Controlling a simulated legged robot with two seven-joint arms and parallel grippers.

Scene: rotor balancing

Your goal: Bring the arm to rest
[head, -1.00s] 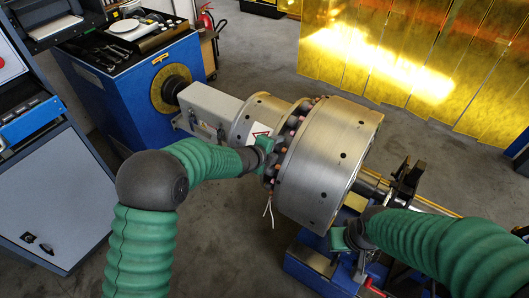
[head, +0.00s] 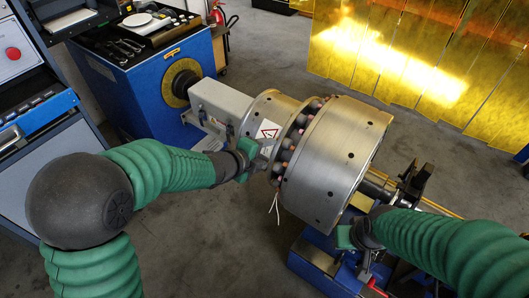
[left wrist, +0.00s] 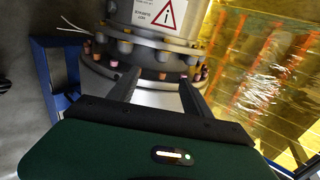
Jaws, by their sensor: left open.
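My left arm (head: 158,168) comes in from the left with a green ribbed sleeve. My left gripper (head: 262,163) is in front of the rotor's bolted flange in the head view. In the left wrist view its two dark fingers (left wrist: 160,92) are apart, with nothing seen between them but the metal behind. The rotor (head: 325,150) is a large steel drum on a horizontal shaft; its ring of bolts (left wrist: 150,60) fills the upper left wrist view. My right arm (head: 450,245) comes in from the right. Its gripper end (head: 360,235) is near the blue stand, and its fingers are not clear.
A blue machine cabinet (head: 135,85) with tools on top stands at the back left. A grey control cabinet (head: 50,170) is at the left edge. A blue stand (head: 310,255) is below the rotor. Yellow translucent panels (head: 400,60) stand behind. Grey floor between is clear.

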